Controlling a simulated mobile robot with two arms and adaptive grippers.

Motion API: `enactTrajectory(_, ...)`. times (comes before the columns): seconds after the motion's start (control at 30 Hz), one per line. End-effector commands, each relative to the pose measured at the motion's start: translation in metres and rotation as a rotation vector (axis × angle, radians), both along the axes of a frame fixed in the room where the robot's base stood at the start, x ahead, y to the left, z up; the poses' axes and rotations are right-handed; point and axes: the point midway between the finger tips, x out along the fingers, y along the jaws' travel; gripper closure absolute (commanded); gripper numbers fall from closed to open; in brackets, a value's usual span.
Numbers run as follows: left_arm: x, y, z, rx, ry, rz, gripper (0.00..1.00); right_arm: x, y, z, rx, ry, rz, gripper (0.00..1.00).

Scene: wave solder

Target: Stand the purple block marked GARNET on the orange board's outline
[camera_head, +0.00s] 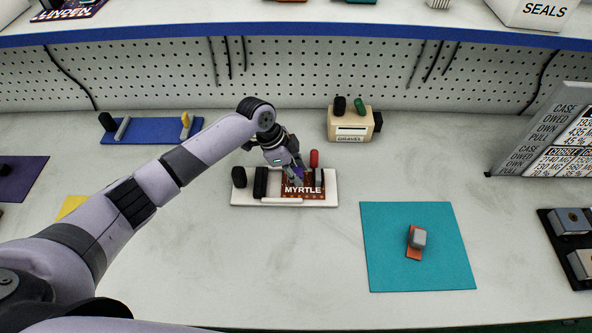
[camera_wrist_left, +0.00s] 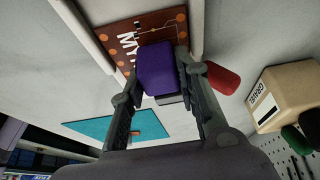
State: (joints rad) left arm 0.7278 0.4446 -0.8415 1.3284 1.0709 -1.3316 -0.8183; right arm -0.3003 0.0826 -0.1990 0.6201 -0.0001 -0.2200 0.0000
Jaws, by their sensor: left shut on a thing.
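My left gripper (camera_head: 297,170) is shut on a purple block (camera_wrist_left: 156,70), held at the right part of the MYRTLE board. No GARNET marking shows on the block's visible faces. The orange-brown MYRTLE board (camera_head: 290,188) lies in a white tray (camera_head: 245,199); it also shows in the left wrist view (camera_wrist_left: 128,44). The block overlaps the board in both views; I cannot tell whether it touches it. The outline under or near the block is hidden. My right gripper is not in view.
On the tray are black parts (camera_head: 261,182) at left, and a red cylinder (camera_head: 314,158) stands at its back right. A GRAVEL box (camera_head: 345,124) is behind right. A teal mat (camera_head: 385,270) carries a small orange piece with a grey block (camera_head: 419,237).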

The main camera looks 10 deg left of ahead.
Motion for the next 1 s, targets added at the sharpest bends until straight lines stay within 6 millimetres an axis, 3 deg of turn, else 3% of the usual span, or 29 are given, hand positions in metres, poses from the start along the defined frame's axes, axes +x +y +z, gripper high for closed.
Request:
enactTrajectory(0.73, -0.0002, -0.0004, -0.0097, 0.0, 0.001, 0.0, 0.94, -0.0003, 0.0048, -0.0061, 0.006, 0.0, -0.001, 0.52)
enactTrajectory(0.77, -0.0001, -0.0004, -0.0093, 0.0, 0.0, 0.0, 0.69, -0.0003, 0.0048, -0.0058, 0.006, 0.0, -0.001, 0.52)
enactTrajectory(1.0, -0.0001, -0.0003, -0.0091, 0.0, 0.001, 0.0, 0.53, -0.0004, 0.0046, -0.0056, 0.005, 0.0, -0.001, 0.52)
